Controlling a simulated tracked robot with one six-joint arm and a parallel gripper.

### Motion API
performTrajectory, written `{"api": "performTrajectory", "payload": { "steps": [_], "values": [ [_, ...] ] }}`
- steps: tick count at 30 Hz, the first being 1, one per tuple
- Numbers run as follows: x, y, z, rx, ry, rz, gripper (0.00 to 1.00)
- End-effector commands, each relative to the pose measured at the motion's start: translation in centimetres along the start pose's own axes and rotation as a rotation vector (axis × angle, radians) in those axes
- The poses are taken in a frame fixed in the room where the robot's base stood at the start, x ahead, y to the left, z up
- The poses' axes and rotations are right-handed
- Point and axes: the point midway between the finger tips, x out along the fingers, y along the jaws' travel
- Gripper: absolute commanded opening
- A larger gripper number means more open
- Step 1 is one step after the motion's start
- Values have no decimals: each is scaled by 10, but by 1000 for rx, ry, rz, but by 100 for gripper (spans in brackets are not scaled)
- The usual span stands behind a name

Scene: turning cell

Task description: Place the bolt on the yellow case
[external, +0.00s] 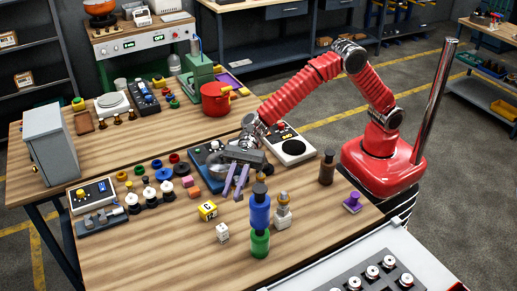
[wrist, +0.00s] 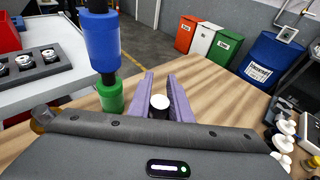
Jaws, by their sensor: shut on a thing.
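My gripper (external: 233,194) reaches over the middle of the wooden table, with its two purple fingers pointing down. In the wrist view the fingers (wrist: 163,100) are closed around a dark cylindrical piece with a pale round top, apparently the bolt (wrist: 159,102). The external view does not show the bolt clearly between the fingers. A small yellow block with dark markings, apparently the yellow case (external: 208,211), stands on the table just left of the fingertips. I cannot make it out in the wrist view.
A blue and green bottle (external: 260,215) stands close right of my fingers, and also shows in the wrist view (wrist: 103,40). A white marked cube (external: 222,233) stands in front of the yellow case. Several white-topped black pieces (external: 149,194) stand left. The table's front left is clear.

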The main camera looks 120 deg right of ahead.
Motion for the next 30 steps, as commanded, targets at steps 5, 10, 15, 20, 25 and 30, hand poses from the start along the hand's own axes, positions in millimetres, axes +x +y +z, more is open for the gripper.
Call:
{"api": "performTrajectory", "payload": {
  "steps": [5,10,15,20,25,30],
  "values": [
    [10,-41,23,6,-5,-110,0],
    [11,-87,45,48,-6,-252,0],
    [3,-115,56,96,-7,-350,0],
    [1,-121,54,122,0,-378,0],
    [1,-121,53,124,0,-377,0],
    [2,-121,51,123,1,-376,0]
  ]
}}
